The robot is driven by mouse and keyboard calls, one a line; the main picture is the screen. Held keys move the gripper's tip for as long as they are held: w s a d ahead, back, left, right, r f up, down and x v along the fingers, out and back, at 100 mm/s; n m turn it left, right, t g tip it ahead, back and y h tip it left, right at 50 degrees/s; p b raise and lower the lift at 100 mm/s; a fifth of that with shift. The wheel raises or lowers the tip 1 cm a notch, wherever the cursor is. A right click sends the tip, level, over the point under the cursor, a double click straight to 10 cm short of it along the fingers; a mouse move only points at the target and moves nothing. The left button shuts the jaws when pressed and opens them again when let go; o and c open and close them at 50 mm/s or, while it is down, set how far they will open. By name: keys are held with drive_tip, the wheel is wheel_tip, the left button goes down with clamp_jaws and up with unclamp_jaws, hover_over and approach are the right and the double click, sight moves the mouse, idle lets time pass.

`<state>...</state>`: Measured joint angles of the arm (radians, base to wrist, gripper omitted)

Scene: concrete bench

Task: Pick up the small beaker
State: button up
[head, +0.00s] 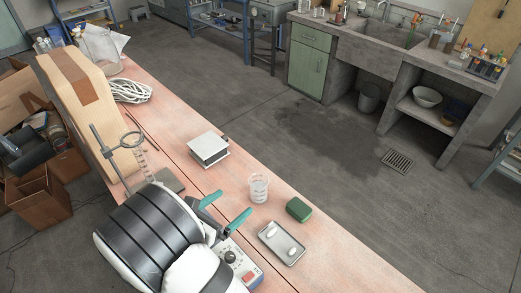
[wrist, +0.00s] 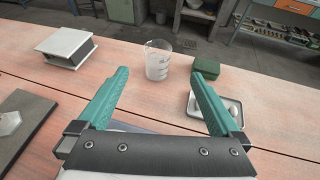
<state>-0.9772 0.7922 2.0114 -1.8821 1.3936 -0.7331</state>
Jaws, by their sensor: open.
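The small beaker (head: 259,188) is clear glass with white markings and stands upright on the wooden bench top. In the wrist view the beaker (wrist: 158,62) is ahead of my gripper, between the lines of its two fingers but beyond their tips. My gripper (head: 226,210) has teal fingers, spread wide and empty. In the wrist view my gripper (wrist: 160,74) shows both fingers apart, with nothing between them. The gripper does not touch the beaker.
A green block (head: 299,209) and a metal tray (head: 281,243) with white items lie right of the beaker. A white-topped box (head: 208,149) stands to its left. A blue-and-grey device (head: 238,262) and a ring stand (head: 112,160) are close to my arm. Bare bench surrounds the beaker.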

sight(258, 184)
drive_tip(key=x, duration=1)
drive_tip(key=f+x, duration=0.1)
drive_tip(key=x, duration=0.4)
drive_tip(key=shift+w+a+f, duration=0.1)
drive_tip(key=shift+w+a, duration=0.15)
drive_tip(key=c, duration=1.5)
